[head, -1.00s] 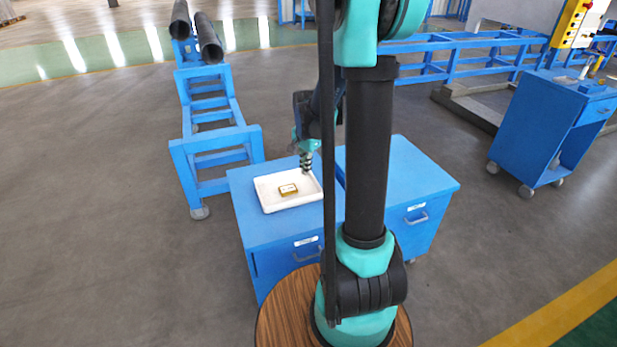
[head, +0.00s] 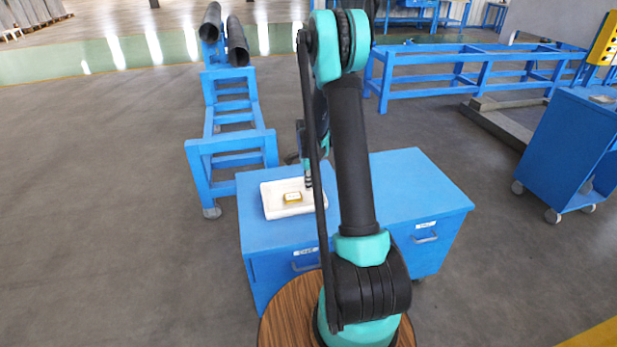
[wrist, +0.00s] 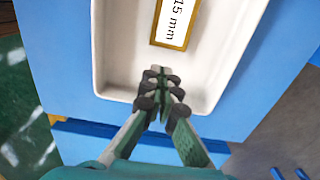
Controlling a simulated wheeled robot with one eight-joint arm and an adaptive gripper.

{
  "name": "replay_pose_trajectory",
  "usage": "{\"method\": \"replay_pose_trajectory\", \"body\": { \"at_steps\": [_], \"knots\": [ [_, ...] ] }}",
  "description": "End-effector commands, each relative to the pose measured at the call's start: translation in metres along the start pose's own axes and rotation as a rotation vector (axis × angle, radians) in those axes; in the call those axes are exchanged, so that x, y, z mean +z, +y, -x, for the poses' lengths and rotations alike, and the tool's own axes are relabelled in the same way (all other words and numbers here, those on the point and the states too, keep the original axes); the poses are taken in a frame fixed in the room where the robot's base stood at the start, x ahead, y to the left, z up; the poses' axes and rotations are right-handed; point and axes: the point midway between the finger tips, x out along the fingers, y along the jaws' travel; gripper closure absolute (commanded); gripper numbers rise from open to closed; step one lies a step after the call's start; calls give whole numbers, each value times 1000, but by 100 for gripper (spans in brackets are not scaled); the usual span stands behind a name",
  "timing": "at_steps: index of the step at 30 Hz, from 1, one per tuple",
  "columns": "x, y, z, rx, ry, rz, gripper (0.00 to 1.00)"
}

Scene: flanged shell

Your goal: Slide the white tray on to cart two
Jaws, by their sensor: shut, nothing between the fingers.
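The white tray (head: 272,207) lies on the left blue cart (head: 262,235), its right end partly hidden behind my arm. A gold-edged block with a white label (head: 293,197) rests in it; the label reads "15 mm" in the wrist view (wrist: 173,22). My gripper (head: 309,183) is shut and empty, pointing down at the tray's right part. In the wrist view the closed fingertips (wrist: 157,74) are over the tray floor, inside the rim near one end wall. I cannot tell whether they touch the tray. The right blue cart (head: 420,190) stands beside the left one, its top bare where visible.
Both carts carry small labels too small to read. A blue stand with dark pipes (head: 228,150) is behind left. Another blue cart (head: 570,150) stands far right, and a long blue frame (head: 470,65) lies at the back. Open floor is at left.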

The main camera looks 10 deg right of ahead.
Motion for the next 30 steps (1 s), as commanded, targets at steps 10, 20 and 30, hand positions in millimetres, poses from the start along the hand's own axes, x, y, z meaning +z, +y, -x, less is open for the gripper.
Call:
{"method": "replay_pose_trajectory", "body": {
  "at_steps": [10, 20, 30],
  "knots": [
    [-25, 0, -32, 0, 0, -2, 100],
    [-40, 0, -32, 0, 0, 1, 100],
    [-48, 0, -31, 0, 0, -1, 100]
  ]
}}
